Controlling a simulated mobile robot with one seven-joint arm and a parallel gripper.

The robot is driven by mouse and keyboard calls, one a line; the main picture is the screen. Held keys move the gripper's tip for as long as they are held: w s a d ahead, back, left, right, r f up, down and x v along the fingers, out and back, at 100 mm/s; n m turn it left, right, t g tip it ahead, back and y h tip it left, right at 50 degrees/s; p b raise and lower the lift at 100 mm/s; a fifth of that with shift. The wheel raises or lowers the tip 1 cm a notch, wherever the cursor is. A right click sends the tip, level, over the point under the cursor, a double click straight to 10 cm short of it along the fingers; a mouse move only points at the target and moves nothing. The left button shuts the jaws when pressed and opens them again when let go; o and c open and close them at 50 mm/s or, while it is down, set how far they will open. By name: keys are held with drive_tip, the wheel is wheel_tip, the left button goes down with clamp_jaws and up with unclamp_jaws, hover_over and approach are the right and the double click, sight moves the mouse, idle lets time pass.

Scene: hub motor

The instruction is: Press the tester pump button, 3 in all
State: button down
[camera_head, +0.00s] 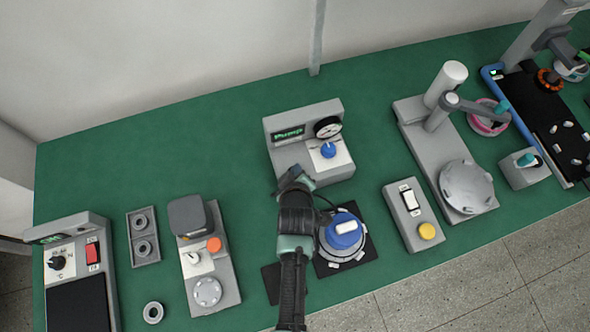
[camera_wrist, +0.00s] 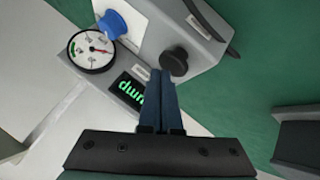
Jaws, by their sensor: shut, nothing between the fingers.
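The tester (camera_head: 280,155) is a grey box with a green-lit display (camera_head: 288,133) reading "Pump", a round gauge (camera_head: 328,127) and a blue knob (camera_head: 328,150). In the wrist view the black round pump button (camera_wrist: 174,62) stands on the tester's grey face, beside the display (camera_wrist: 130,92) and the gauge (camera_wrist: 92,50). My gripper (camera_wrist: 162,76) is shut and empty, its fingertips at the near edge of the button. I cannot tell whether they touch it. In the head view my gripper (camera_head: 295,178) is over the tester's front left and hides the button.
A blue-topped hub (camera_head: 342,232) sits on a black mat close right of my arm. A grey box with a white switch and yellow button (camera_head: 426,231) stands further right. A unit with an orange button (camera_head: 214,244) is to the left. Green bench is bare left of the tester.

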drive_tip(key=shift+f+b, duration=0.85)
drive_tip(key=shift+f, duration=0.15)
idle(0.6)
idle(0.3)
drive_tip(key=shift+r+p, duration=1.3)
drive_tip(key=shift+r, duration=0.15)
drive_tip(key=shift+r, duration=0.1)
wheel_tip(320, 180, up, 5)
drive_tip(key=p, duration=0.4)
drive_tip(key=shift+p, duration=0.4)
idle(1.5)
